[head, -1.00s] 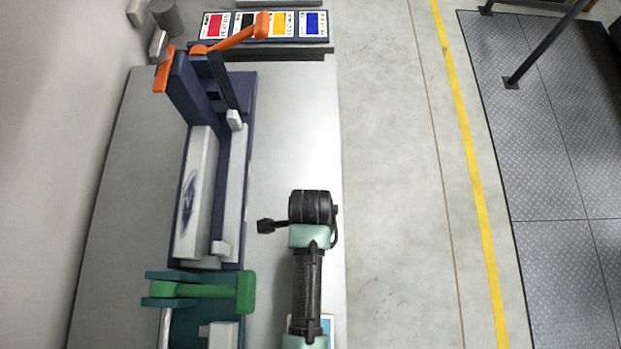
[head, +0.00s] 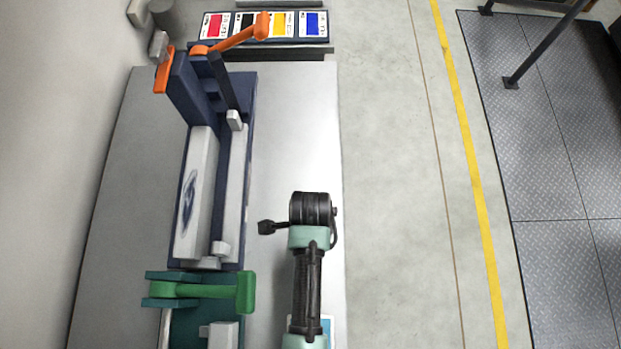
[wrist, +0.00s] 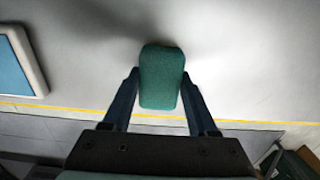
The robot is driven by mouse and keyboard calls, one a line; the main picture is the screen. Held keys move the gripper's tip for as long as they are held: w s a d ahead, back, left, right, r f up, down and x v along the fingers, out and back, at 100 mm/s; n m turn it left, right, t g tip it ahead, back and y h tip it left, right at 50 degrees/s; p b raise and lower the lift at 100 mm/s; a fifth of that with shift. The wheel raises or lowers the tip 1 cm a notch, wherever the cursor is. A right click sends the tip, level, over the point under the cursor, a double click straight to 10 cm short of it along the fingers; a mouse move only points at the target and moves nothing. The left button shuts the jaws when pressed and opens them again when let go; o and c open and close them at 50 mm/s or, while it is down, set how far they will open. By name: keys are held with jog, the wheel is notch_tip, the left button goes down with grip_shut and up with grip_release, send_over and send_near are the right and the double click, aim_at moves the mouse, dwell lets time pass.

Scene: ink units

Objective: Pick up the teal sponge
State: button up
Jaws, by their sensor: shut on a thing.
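The teal sponge (wrist: 161,75) shows in the wrist view as a rounded upright block between the two fingers of my gripper (wrist: 161,88). The fingers are shut on its sides. Its upper end reaches past the fingertips over the grey table top, with a soft shadow around it. I cannot tell whether it touches the table. In the head view my arm hides the sponge, and my gripper's fingers do not show there.
A blue-and-white tray (wrist: 18,62) lies at the left in the wrist view. In the head view, a green-handled clamp device (head: 200,290) and a navy fixture with orange handles (head: 195,200) stand left of my arm. Colour cards (head: 265,25) lie at the back.

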notch_tip(320, 180, up, 10)
jog(key=shift+r+b, duration=0.1)
jog(key=shift+b, duration=0.35)
